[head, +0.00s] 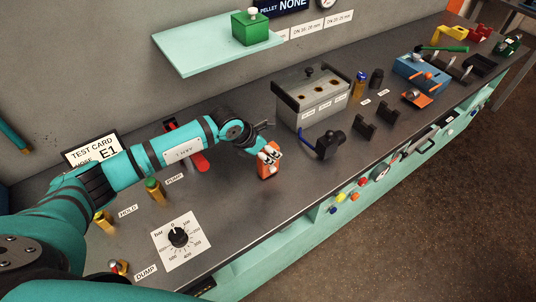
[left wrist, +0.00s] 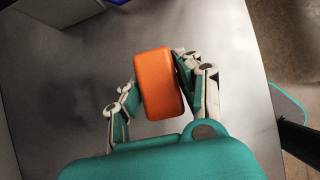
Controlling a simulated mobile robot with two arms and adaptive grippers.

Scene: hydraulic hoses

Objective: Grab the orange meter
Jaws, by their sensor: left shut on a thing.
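The orange meter (head: 268,171) stands on the dark grey bench top, near the front edge in the middle of the head view. In the left wrist view the meter (left wrist: 159,84) is an orange block with rounded edges, between the two fingers. My left gripper (head: 268,157) comes down on it from above and is shut on it, with a finger on either side. The meter's underside is hidden, so I cannot tell if it touches the bench. My right gripper is not in view.
A grey block with holes (head: 312,97) and a black fitting with a blue hose (head: 328,145) stand to the right. A pressure dial plate (head: 181,240) lies at front left. A green shelf (head: 205,50) overhangs the back. Bare bench (head: 240,205) lies in front of the meter.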

